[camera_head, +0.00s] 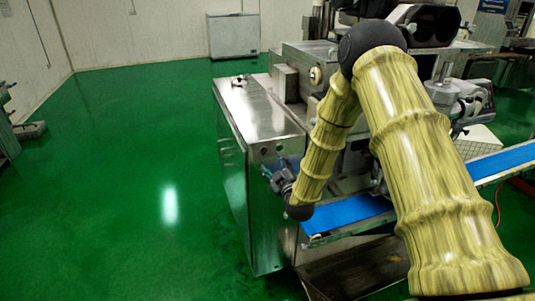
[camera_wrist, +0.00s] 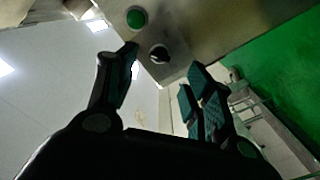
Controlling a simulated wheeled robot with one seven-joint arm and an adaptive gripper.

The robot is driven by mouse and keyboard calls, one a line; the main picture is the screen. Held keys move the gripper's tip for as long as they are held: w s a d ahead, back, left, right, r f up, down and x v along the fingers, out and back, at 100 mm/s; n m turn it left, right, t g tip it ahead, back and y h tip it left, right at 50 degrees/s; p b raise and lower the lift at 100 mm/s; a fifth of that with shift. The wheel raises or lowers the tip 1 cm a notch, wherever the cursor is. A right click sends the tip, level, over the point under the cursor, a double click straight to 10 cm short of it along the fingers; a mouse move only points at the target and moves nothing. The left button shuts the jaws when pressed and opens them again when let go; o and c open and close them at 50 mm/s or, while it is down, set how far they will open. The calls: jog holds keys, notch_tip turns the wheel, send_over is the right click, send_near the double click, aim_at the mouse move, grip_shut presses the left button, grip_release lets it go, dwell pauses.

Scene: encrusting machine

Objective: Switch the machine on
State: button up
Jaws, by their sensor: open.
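The encrusting machine (camera_head: 262,107) is a steel cabinet with a blue conveyor belt (camera_head: 350,217) on its right. My gripper (camera_wrist: 163,60) is open and empty. The knob appears between its two fingertips, with the green button beyond, up and to the left. Contact with the knob cannot be told. In the head view my gripper (camera_head: 273,171) is beside the cabinet's front panel, and the controls there are small and partly hidden by it.
Green floor (camera_head: 120,150) lies open to the left of the machine. A white chest (camera_head: 233,35) stands at the back wall. The conveyor sticks out just below and right of my gripper. More equipment stands at the far right.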

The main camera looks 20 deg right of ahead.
aim_at(265, 151)
jog(key=w+p, duration=0.2)
jog(key=w, duration=0.5)
jog(key=shift+w+a+p, duration=0.1)
jog(key=shift+w+p, duration=0.05)
jog(key=shift+p, duration=0.2)
jog(key=c, duration=1)
